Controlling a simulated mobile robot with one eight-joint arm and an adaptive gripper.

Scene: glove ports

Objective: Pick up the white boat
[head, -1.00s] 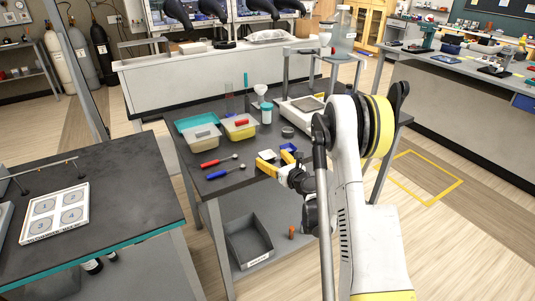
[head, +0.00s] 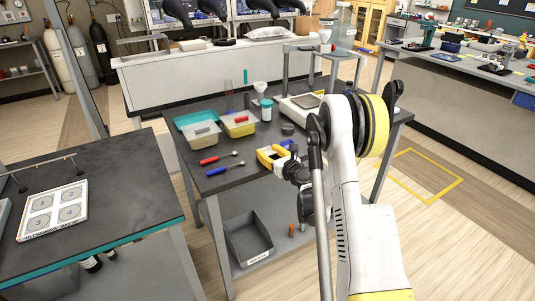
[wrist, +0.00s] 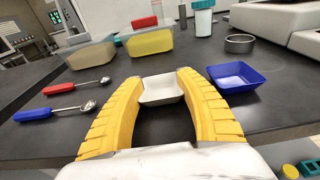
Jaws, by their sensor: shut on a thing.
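The white boat (wrist: 161,90) is a small, shallow, square-rimmed dish between my yellow fingertips in the wrist view. My gripper (wrist: 160,84) is shut on it, with one finger against each side. In the head view my gripper (head: 273,154) is over the front edge area of the dark table, and the boat is hard to make out between the fingers. I cannot tell whether the boat touches the table or is just above it.
A blue boat (wrist: 235,76) lies close to the right finger. Red-handled (wrist: 78,86) and blue-handled (wrist: 55,112) spoons lie left. Behind stand a yellow-bottomed tub (wrist: 150,40), a teal-capped jar (wrist: 203,18), a metal ring (wrist: 240,43) and a white balance (head: 300,106).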

